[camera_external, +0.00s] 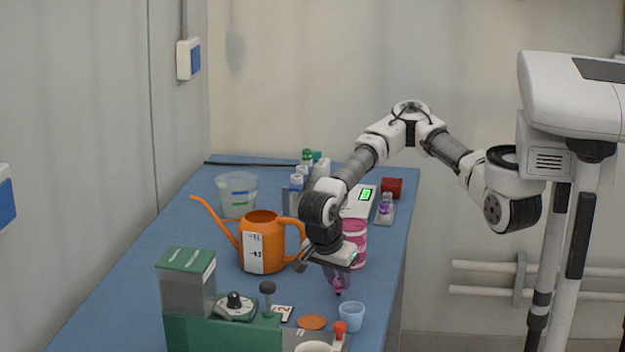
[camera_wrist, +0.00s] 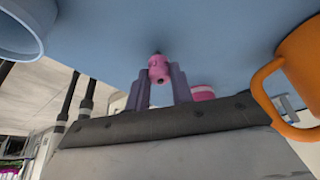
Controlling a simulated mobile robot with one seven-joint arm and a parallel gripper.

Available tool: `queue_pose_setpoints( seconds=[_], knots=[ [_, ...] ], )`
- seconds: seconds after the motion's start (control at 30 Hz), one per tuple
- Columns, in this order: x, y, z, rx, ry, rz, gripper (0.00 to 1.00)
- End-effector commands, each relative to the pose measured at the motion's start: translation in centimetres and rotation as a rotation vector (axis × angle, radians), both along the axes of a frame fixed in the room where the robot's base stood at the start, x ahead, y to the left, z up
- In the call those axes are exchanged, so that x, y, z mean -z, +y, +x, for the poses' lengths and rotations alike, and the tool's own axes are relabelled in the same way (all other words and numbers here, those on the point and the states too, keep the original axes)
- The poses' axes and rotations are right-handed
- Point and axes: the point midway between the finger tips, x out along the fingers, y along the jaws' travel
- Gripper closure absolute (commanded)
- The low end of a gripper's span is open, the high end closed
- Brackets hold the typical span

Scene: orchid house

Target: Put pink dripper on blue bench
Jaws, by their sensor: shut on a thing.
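The pink dripper (camera_external: 338,291) is held low over the blue bench (camera_external: 150,285), tip pointing down. In the wrist view the dripper (camera_wrist: 158,68) shows as a small pink body between the two fingers, with the bench surface (camera_wrist: 110,40) just beyond its tip. I cannot tell whether the tip touches the bench. My gripper (camera_external: 337,276) points down, shut on the dripper; it also shows in the wrist view (camera_wrist: 160,85).
An orange watering can (camera_external: 262,242) stands left of my gripper, a pink tub (camera_external: 355,240) close behind it. A light blue cup (camera_external: 351,316) and an orange disc (camera_external: 311,322) are in front. A green-topped box (camera_external: 187,285) stands at the front left. Several bottles stand further back.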

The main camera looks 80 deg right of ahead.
Motion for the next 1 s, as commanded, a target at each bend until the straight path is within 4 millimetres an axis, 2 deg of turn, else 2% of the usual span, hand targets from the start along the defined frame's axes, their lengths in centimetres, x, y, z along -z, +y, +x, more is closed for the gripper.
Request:
queue_pose_setpoints(
  seconds=[0.3,0.33,0.5,0.8,0.93,1.0],
  knots=[
    [0.5,0.0,0.0,0.0,0.0,0.0,0.98],
    [0.4,0.0,0.0,0.0,0.0,0.0,0.74],
    [0.3,0.0,0.0,0.0,0.0,0.0,0.55],
    [0.1,0.0,0.0,0.0,0.0,0.0,0.55],
    [-0.6,0.2,0.2,0.0,-0.002,-0.001,0.55],
    [-1.7,0.7,0.4,-0.001,-0.004,-0.002,0.55]
  ],
)
